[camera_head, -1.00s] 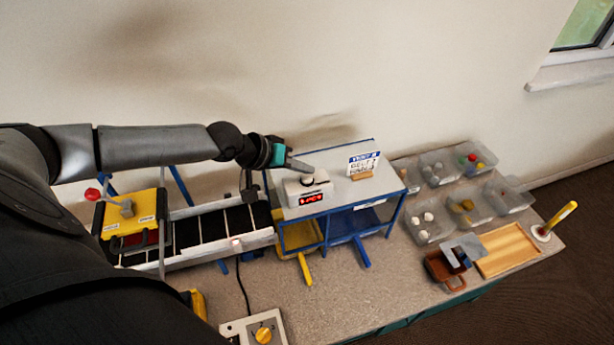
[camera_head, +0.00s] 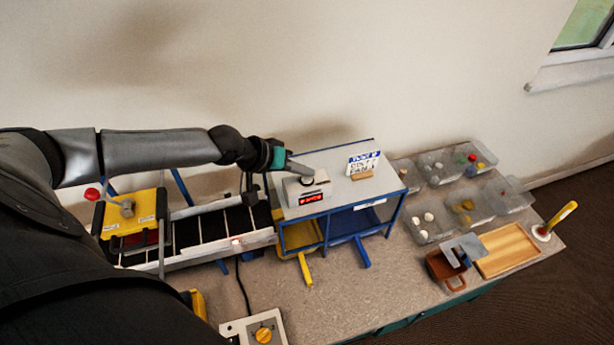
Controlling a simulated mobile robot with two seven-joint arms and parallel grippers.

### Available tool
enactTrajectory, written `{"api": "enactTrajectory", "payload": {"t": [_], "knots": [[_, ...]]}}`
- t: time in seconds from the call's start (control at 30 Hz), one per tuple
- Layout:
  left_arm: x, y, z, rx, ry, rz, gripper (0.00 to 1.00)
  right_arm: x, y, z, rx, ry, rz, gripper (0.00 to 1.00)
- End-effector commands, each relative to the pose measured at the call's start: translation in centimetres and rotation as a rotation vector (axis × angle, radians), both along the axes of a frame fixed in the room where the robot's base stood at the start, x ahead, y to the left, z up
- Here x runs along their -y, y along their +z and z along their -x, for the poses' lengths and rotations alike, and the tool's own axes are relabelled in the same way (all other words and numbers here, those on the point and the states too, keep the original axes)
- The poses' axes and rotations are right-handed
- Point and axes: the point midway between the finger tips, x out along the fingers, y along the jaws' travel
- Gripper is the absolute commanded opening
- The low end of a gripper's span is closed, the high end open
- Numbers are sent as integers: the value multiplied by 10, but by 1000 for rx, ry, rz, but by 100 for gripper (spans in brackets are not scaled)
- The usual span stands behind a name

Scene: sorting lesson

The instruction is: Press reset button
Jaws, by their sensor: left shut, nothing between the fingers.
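A small white box with a red digital display (camera_head: 311,198) stands on the grey top of a blue-framed stand. A dark round button (camera_head: 307,181) sits on top of the box. My left gripper (camera_head: 311,172) is shut and empty, with its fingertips right at the button; whether they touch it I cannot tell. The fingers partly cover the button. My right gripper is not in view.
A sign (camera_head: 363,164) stands on the same stand, right of the box. A conveyor (camera_head: 215,228) and a yellow machine (camera_head: 130,213) are to the left. Clear bins (camera_head: 424,226) and a wooden tray (camera_head: 508,249) are to the right.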

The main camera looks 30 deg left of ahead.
Motion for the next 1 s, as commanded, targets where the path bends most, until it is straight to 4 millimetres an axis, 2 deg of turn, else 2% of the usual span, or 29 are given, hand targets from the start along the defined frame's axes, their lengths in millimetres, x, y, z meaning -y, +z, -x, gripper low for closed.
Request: {"api": "enactTrajectory", "payload": {"t": [1.0], "knots": [[0,-9,0,-1,0,1,0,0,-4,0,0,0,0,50]]}}
